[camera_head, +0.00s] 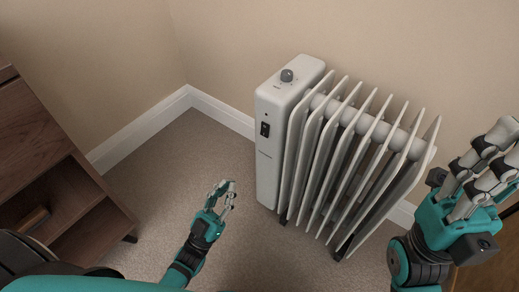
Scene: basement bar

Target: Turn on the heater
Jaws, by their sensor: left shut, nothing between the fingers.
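A white oil-filled radiator heater (268,170) stands on the carpet by the wall, upright. A grey round knob (287,76) sits on the top of its control end. A small dark switch (265,129) is on the front face of that end; whether it is on or off is too small to tell. My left gripper (226,190) is shut and empty, in front and to the left of the control end, apart from it. My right gripper (503,150) is at the right edge, beside the heater's far end; its fingertips are partly cut off by the frame.
A brown wooden cabinet (30,135) with open shelves stands at the left. Beige walls with a white baseboard (150,121) meet in a corner behind the heater. The carpet (165,175) between cabinet and heater is clear. The heater's fins (350,150) stretch towards my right arm.

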